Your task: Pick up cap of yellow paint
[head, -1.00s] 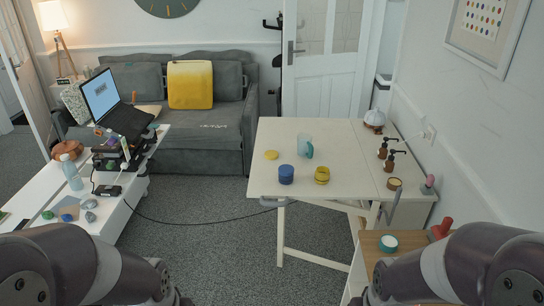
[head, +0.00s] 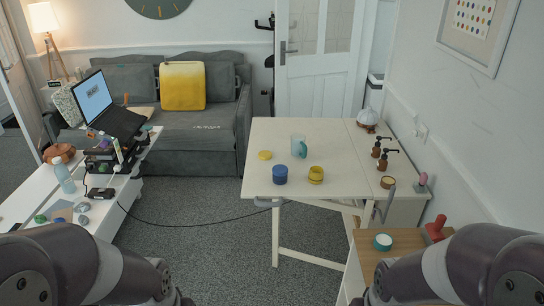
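A flat yellow disc (head: 265,155), which looks like the yellow paint's cap, lies on the cream table (head: 330,158) near its left edge. A yellow paint jar (head: 316,175) with a darker top stands near the table's front edge, to the right of the cap and apart from it. A blue paint jar (head: 280,174) stands between them, close to the front edge. My two arms show at the bottom left and bottom right corners, far from the cap. Both grippers are out of view.
A clear mug with a teal handle (head: 299,146) stands behind the jars. A wooden side table (head: 400,248) with a teal-rimmed tub (head: 382,242) is in front on the right. Carpet (head: 210,230) is open between the tables, crossed by a black cable.

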